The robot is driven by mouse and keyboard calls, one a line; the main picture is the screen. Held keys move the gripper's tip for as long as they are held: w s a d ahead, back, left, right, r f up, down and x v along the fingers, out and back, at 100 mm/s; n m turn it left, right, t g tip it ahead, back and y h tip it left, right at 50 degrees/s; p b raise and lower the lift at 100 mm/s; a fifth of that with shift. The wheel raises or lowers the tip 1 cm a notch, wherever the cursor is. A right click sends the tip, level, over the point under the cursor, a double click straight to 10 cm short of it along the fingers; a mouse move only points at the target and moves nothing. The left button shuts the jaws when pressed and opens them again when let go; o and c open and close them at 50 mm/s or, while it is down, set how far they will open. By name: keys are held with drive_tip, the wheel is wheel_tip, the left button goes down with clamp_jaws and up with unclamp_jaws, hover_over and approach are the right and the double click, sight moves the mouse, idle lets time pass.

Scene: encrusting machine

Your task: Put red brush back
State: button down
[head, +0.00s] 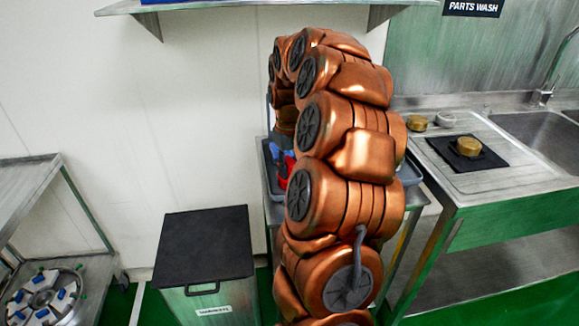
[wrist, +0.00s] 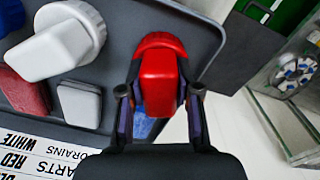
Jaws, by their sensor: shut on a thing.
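The red brush (wrist: 160,72) is between the two fingers of my gripper (wrist: 159,92) in the wrist view, with a finger on each side of it. My gripper is shut on it. The brush appears over the right edge of a grey tray (wrist: 115,25); whether it touches the tray I cannot tell. In the head view a bit of red (head: 283,182) shows beside my arm at the tray (head: 270,165), and my arm hides most of the tray and the gripper.
A white brush (wrist: 62,42), a red pad (wrist: 24,95) and a pale grey pad (wrist: 78,104) lie in the tray. A label strip (wrist: 50,155) is at its edge. A black-topped bin (head: 205,245) stands left, a sink counter (head: 490,190) right.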

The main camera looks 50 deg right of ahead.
drive_tip(key=shift+f, duration=0.15)
drive_tip(key=c, duration=0.8)
unclamp_jaws()
wheel_tip(320, 180, up, 12)
drive_tip(key=b, duration=0.1)
drive_tip(key=shift+r, duration=0.2)
drive_tip(key=shift+a, duration=0.2)
